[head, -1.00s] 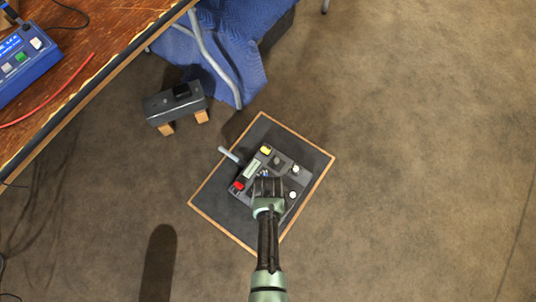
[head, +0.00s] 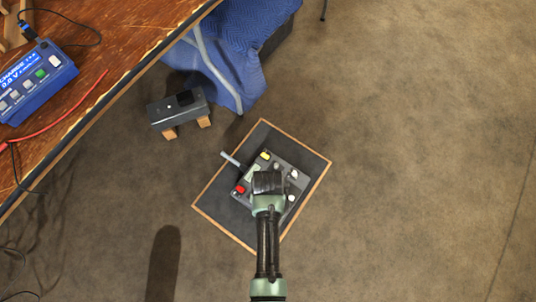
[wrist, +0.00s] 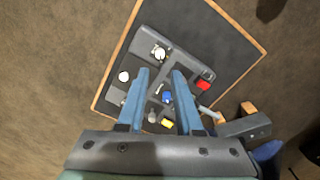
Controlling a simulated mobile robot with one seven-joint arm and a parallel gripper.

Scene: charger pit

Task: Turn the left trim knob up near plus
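A dark grey control unit (head: 283,163) lies on a square dark mat. It carries a yellow part (head: 265,156), a red part (head: 240,189) and pale round knobs, one at the right (head: 293,174) and one lower (head: 291,198). In the wrist view the unit (wrist: 183,57) shows a white knob (wrist: 159,53), another pale knob (wrist: 124,76), a small blue part (wrist: 167,97) and a grey knob (wrist: 152,117). I cannot tell which is the left trim knob; no plus mark is readable. My gripper (wrist: 160,72) is open and empty above the unit, hiding its middle in the head view (head: 268,183).
The wood-edged mat (head: 312,179) lies on open brown floor. A pale handle (head: 231,159) sticks out from the unit. A grey box on wooden blocks (head: 177,109), a blue-covered item (head: 235,55) and a workbench with a blue charger (head: 38,82) stand upper left.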

